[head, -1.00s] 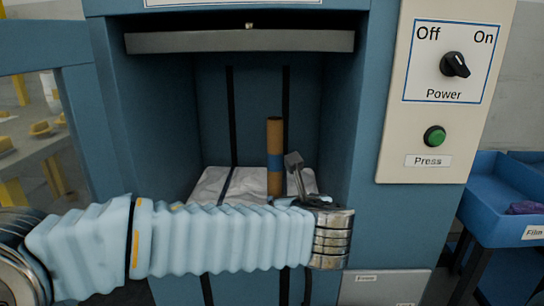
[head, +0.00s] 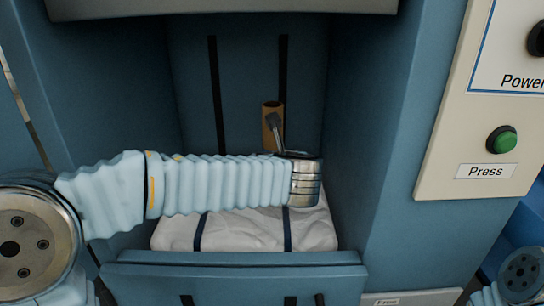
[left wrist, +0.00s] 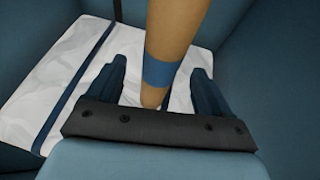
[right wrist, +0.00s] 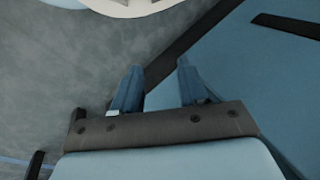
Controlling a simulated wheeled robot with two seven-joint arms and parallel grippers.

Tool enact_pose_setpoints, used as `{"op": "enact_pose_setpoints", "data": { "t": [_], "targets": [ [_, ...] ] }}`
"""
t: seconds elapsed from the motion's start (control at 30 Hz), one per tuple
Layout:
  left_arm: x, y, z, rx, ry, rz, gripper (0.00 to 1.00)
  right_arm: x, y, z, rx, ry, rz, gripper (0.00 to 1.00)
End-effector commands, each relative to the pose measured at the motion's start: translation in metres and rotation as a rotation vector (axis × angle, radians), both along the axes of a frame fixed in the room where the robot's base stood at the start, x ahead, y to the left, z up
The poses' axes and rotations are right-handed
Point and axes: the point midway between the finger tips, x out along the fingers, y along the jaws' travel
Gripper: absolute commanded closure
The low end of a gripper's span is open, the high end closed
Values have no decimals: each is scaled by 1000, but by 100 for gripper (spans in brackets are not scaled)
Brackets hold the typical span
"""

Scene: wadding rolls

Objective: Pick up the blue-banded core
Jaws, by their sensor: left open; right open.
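The brown cardboard core (head: 266,128) stands upright in the blue press chamber, at the back of the white wadding bale (head: 245,232). My left arm reaches across the chamber, hiding the core's lower part and band in the head view. In the left wrist view, the core (left wrist: 170,35) with its blue band (left wrist: 160,74) passes between the fingers of my left gripper (left wrist: 158,85). That gripper is open, with gaps visible beside the core. My right gripper (right wrist: 158,88) is open and empty in the right wrist view, away from the chamber.
Dark straps cross the bale and the back wall. The chamber's side walls stand close on both sides, with a blue front ledge (head: 235,258) below and a grey plate (head: 220,8) above. A panel with a green Press button (head: 502,140) is on the right.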

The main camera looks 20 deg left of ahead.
Motion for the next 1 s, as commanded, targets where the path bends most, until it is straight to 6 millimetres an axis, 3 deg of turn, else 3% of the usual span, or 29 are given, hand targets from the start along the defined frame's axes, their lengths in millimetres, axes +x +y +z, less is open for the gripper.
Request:
{"op": "enact_pose_setpoints", "data": {
  "t": [0.27, 0.53, 0.77, 1.0],
  "targets": [
    [19, 8, -10, 0, 0, 0, 20, 0, 0, -2, 1, 0, 0, 57],
    [52, 22, -29, 0, 1, 1, 20, 0, 1, -6, 2, 0, 1, 57],
    [56, 24, -30, 0, -1, -1, 20, 0, 1, -5, 2, 0, 1, 57],
    [56, 24, -30, 0, -1, -1, 53, 0, 1, -5, 2, 0, 1, 57]
  ]
}}
